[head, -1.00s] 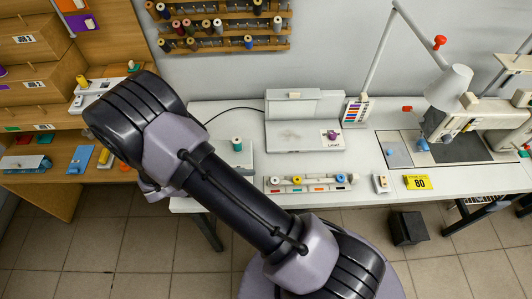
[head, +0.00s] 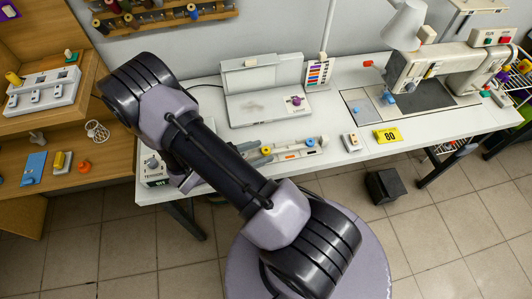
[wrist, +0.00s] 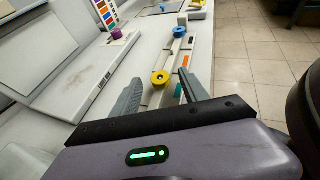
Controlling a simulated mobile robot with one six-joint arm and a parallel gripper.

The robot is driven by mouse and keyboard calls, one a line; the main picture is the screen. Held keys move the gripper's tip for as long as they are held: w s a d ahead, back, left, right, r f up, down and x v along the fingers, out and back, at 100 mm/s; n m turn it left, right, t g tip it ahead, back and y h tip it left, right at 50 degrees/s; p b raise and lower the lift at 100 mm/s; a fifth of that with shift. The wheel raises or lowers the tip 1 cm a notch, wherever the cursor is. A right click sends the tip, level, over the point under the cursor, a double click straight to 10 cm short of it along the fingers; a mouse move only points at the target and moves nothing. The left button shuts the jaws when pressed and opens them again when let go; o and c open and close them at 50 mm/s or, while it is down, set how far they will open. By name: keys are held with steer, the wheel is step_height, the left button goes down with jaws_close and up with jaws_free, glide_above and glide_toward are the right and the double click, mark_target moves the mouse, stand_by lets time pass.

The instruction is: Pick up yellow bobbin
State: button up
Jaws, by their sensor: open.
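The yellow bobbin (wrist: 159,79) stands on a long pale rack (wrist: 191,50) on the white table. It also shows in the head view (head: 266,150), small and close to the fingers. My gripper (wrist: 161,75) is open, with one grey finger on each side of the yellow bobbin in the wrist view. I cannot tell whether either finger touches it. A blue bobbin (wrist: 180,32) stands farther along the same rack. My arm hides part of the table in the head view.
A purple bobbin (wrist: 117,34) sits by the pale flat device (head: 265,100) behind the rack. A yellow number card (head: 387,135) and a sewing machine (head: 440,62) are to the right. The floor in front is mostly clear, apart from a black box (head: 385,186).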

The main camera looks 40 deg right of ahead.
jaws_close()
stand_by(0.3)
